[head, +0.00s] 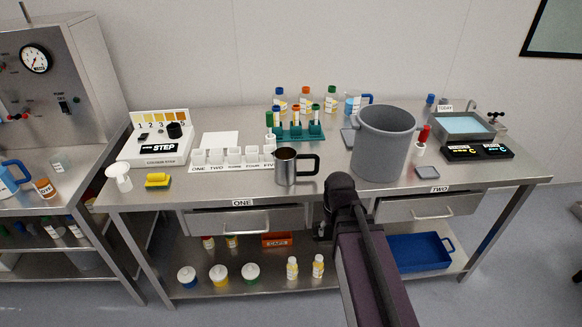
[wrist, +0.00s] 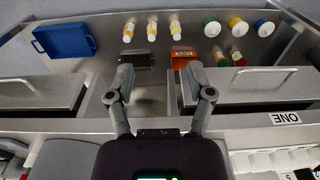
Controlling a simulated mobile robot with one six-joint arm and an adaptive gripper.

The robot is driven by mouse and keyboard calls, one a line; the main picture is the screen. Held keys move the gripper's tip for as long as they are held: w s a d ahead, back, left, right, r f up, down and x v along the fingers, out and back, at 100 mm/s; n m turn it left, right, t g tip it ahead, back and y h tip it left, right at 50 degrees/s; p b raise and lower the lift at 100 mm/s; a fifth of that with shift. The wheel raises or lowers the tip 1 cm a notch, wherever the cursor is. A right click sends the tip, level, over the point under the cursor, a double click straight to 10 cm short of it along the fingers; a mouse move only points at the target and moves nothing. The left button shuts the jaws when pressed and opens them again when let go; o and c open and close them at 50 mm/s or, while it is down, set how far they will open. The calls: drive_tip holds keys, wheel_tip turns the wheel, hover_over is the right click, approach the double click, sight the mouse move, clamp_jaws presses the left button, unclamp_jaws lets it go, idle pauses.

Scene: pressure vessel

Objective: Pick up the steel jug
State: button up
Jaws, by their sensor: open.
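The steel jug (head: 286,169) stands upright near the front edge of the workbench, behind the label ONE. It is a shiny cylinder with a dark inside and a black handle on its right. I cannot make it out in the wrist view. My gripper (wrist: 159,72) is open and empty in the wrist view. Its two fingers are spread over the bench front, between the two drawers and above the lower shelf. In the head view my arm rises in front of the bench, to the right of the jug, and the fingers cannot be made out.
A large grey bucket (head: 383,145) stands right of the jug. A row of white cups (head: 232,157) is to its left, and a rack of tubes (head: 297,132) is behind it. A blue tray (wrist: 64,41) and several bottles and jars lie on the lower shelf.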

sight(318, 160)
drive_tip(key=w+r+t+p, duration=0.2)
drive_tip(key=w+r+p, duration=0.5)
drive_tip(key=w, duration=0.3)
drive_tip(key=w+r+n+t+p, duration=0.1)
drive_tip(key=w+r+t+p, duration=0.1)
drive_tip(key=w+r+p, duration=0.5)
drive_tip(key=w+r, duration=0.3)
drive_tip(key=w, duration=0.1)
drive_tip(key=shift+w+d+n+y+p, duration=0.3)
drive_tip(key=shift+d+y, duration=0.05)
drive_tip(key=shift+y, duration=0.05)
drive_tip(key=shift+f, duration=0.2)
drive_tip(key=b+x, duration=0.8)
drive_tip(key=shift+w+f, duration=0.1)
drive_tip(key=shift+f, duration=0.1)
drive_tip(key=shift+b+x, duration=2.45)
drive_tip(key=shift+x, duration=0.15)
drive_tip(key=shift+a, duration=0.1)
clamp_jaws()
